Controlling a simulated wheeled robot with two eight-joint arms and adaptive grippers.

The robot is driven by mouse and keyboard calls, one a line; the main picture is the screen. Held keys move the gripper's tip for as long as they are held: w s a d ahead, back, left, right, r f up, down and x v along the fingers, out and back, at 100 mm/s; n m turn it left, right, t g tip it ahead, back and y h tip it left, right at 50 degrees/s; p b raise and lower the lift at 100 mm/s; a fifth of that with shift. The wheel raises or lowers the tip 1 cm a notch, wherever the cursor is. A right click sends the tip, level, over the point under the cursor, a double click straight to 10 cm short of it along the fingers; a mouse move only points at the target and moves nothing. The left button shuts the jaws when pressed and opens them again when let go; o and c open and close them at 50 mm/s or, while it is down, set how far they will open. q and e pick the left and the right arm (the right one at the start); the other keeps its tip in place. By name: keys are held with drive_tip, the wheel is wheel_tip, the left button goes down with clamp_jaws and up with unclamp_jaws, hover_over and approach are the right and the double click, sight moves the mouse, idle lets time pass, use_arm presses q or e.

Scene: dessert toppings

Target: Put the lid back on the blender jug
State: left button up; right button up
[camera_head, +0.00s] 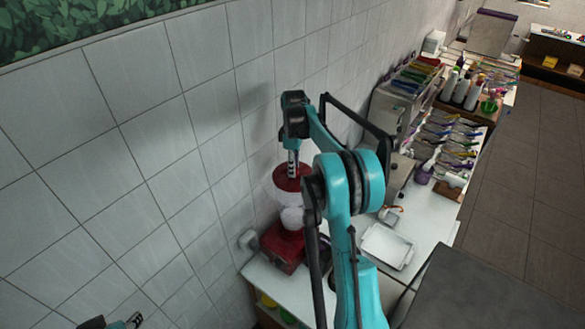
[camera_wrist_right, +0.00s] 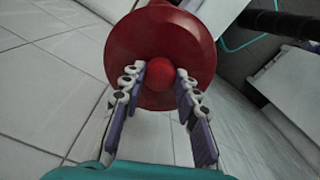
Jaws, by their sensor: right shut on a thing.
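The red round lid (camera_head: 293,179) is at the mouth of the clear blender jug (camera_head: 283,205); I cannot tell whether it rests on the rim or hovers just above. The jug stands on a red blender base (camera_head: 283,250) against the tiled wall, partly hidden by my right arm. My right gripper (camera_head: 291,168) points down from above and is shut on the lid's round knob, as the right wrist view (camera_wrist_right: 160,80) shows. There the lid (camera_wrist_right: 140,40) hides the jug. Only a bit of my left gripper (camera_head: 125,321) shows at the bottom left; its fingers are unclear.
The white counter (camera_head: 430,225) runs along the wall. A white tray (camera_head: 387,246) lies right of the blender, with a steel machine (camera_head: 385,120) farther back. The tiled wall (camera_head: 150,150) is close on the left.

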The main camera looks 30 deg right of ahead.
drive_tip(key=shift+w+d, duration=0.1)
drive_tip(key=shift+w, duration=0.15)
drive_tip(key=shift+s+a+r, duration=0.15)
drive_tip(key=shift+s+a, duration=0.2)
drive_tip(key=shift+s, duration=0.25)
drive_tip(key=shift+s+a, duration=0.15)
drive_tip(key=shift+s, duration=0.15)
drive_tip(key=f+b, duration=0.2)
drive_tip(key=f, duration=0.1)
drive_tip(key=w+f+b, duration=0.1)
drive_tip(key=f, duration=0.1)
drive_tip(key=shift+d, duration=0.25)
drive_tip(key=shift+s+a+f+b, duration=0.15)
drive_tip(key=shift+s+f+b, duration=0.1)
drive_tip(key=shift+f+b, duration=0.05)
use_arm(q)
drive_tip(key=f, duration=0.3)
drive_tip(key=shift+s+a+f, duration=0.2)
drive_tip(key=shift+s+f, duration=0.1)
drive_tip(key=shift+s, duration=0.05)
use_arm(e)
drive_tip(key=shift+w+f, duration=0.1)
drive_tip(key=shift+f, duration=0.05)
use_arm(q)
drive_tip(key=shift+w, duration=0.1)
drive_tip(key=shift+f, duration=0.15)
